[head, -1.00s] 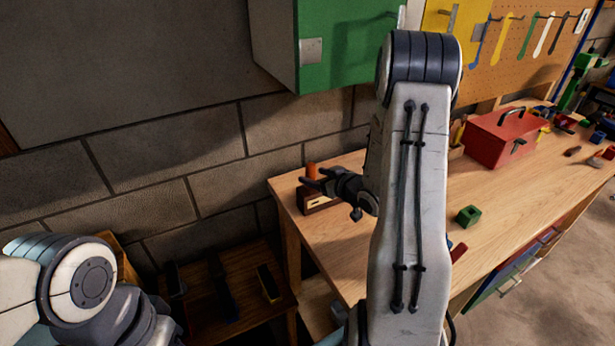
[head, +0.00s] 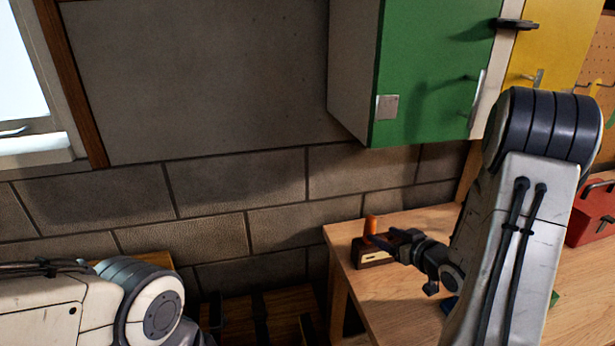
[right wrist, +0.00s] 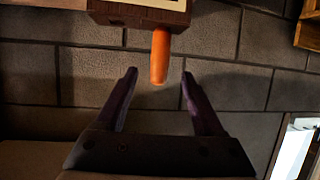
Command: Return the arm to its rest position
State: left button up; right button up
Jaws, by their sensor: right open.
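My right arm (head: 520,250) reaches over the wooden workbench from the right side of the head view. Its gripper (head: 388,242) is near the bench's left end, close to a dark brown block (head: 374,256) with a pale panel and an upright orange peg (head: 371,225). In the right wrist view the two fingers (right wrist: 160,75) are spread. The orange peg (right wrist: 160,56) lies beyond and between the fingertips, with nothing held. My left arm (head: 135,300) shows at the lower left; its gripper is out of view.
The workbench (head: 385,310) has a red toolbox (head: 592,210) at the right. A green cabinet (head: 435,75) and a yellow one (head: 550,50) hang above. A block wall (head: 240,190) stands behind, with a window (head: 30,90) at the upper left. Dark shelving (head: 265,315) is below.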

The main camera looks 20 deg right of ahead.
jog(key=shift+w+a+f, duration=0.15)
jog(key=shift+a, duration=0.1)
jog(key=s+a+r+n+g, duration=0.2)
jog(key=s+a+g, duration=0.4)
jog(key=s+a, duration=0.7)
jog(key=s+a+r+n+g, duration=0.2)
jog(key=s+a+n+g, duration=0.2)
jog(key=s+a, duration=0.9)
jog(key=a+g, duration=0.3)
jog(key=a, duration=0.2)
jog(key=shift+a+r+n, duration=0.25)
jog(key=shift+r+n, duration=0.05)
